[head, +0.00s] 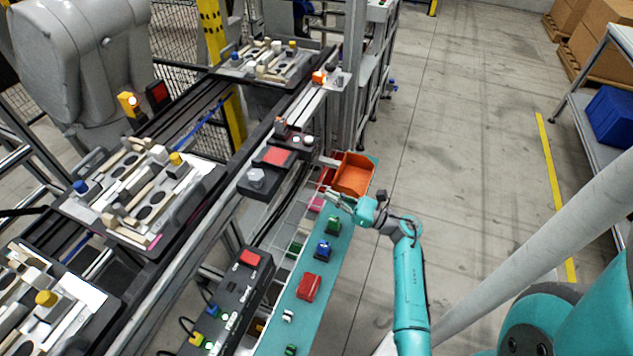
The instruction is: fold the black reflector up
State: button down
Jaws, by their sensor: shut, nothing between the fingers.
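My gripper (332,194) is at the end of my teal arm, over the far end of the teal shelf (325,258), just in front of an orange bin. It is shut and empty, and its fingertips are small in this view. A dark, flat, upright piece (158,93) stands by the conveyor at the upper left, beside an orange sensor (129,103) with a lit spot. It may be the black reflector, but I cannot tell for sure. My gripper is well apart from it, with the conveyor rails between.
An orange bin (353,174) sits at the shelf's far end. Green, blue and red parts, including a red block (308,287), lie along the shelf. A black control box (235,305) with a red top stands left of it. Pallets with fixtures (140,190) fill the conveyor.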

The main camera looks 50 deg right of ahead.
aim_at(278, 158)
jog(key=w+a+r, duration=0.3)
jog(key=w+r, duration=0.3)
jog(key=w, duration=0.2)
jog(key=shift+w+r, duration=0.15)
jog(key=shift+w, duration=0.1)
jog(key=shift+a, duration=0.1)
